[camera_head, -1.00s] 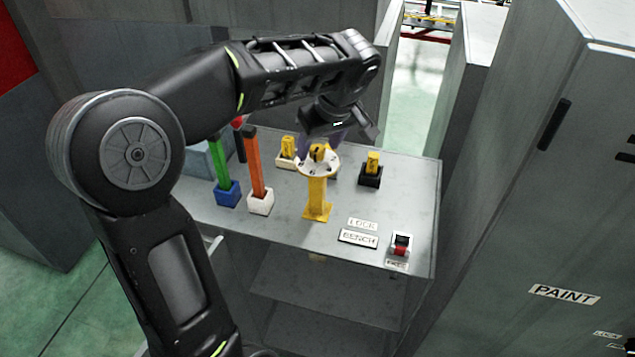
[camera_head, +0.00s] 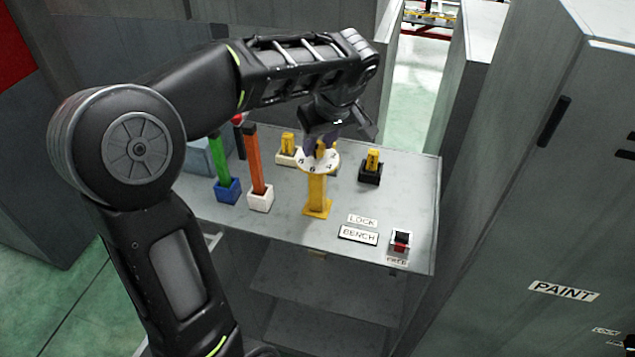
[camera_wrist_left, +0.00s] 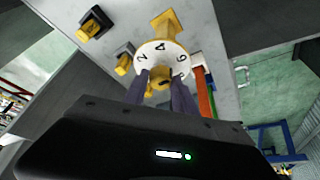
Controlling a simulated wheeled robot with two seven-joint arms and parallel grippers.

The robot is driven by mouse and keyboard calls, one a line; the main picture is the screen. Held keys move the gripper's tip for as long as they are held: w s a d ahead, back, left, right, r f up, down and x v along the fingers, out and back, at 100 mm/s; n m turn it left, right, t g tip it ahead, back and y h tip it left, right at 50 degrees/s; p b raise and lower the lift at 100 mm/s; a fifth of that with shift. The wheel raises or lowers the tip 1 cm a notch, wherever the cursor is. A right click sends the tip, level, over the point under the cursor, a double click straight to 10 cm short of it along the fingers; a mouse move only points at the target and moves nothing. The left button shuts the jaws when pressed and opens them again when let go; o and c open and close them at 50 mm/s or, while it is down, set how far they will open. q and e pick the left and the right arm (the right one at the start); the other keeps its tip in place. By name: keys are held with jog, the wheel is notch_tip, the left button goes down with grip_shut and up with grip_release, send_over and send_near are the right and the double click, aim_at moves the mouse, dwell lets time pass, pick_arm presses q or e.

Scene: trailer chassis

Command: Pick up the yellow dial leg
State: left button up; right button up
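The yellow dial leg (camera_head: 317,192) stands upright on the bench, with a white numbered dial (camera_head: 330,164) on top. In the left wrist view its numbered dial (camera_wrist_left: 170,57) and yellow post (camera_wrist_left: 166,22) show just ahead of the fingers. My left gripper (camera_head: 322,147) is at the dial from above, its two purplish fingers on either side of the yellow knob (camera_wrist_left: 158,82) at the dial's centre. Whether both fingers press on the knob cannot be seen. My right gripper is not in view.
On the grey bench (camera_head: 415,205), a green post (camera_head: 221,160) and an orange post (camera_head: 257,165) stand left of the leg. Small yellow pieces in a white holder (camera_head: 287,146) and a black holder (camera_head: 372,168) stand behind. A red switch (camera_head: 400,241) sits front right.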

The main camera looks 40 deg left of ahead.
pick_arm(q)
grip_shut()
dwell(0.9)
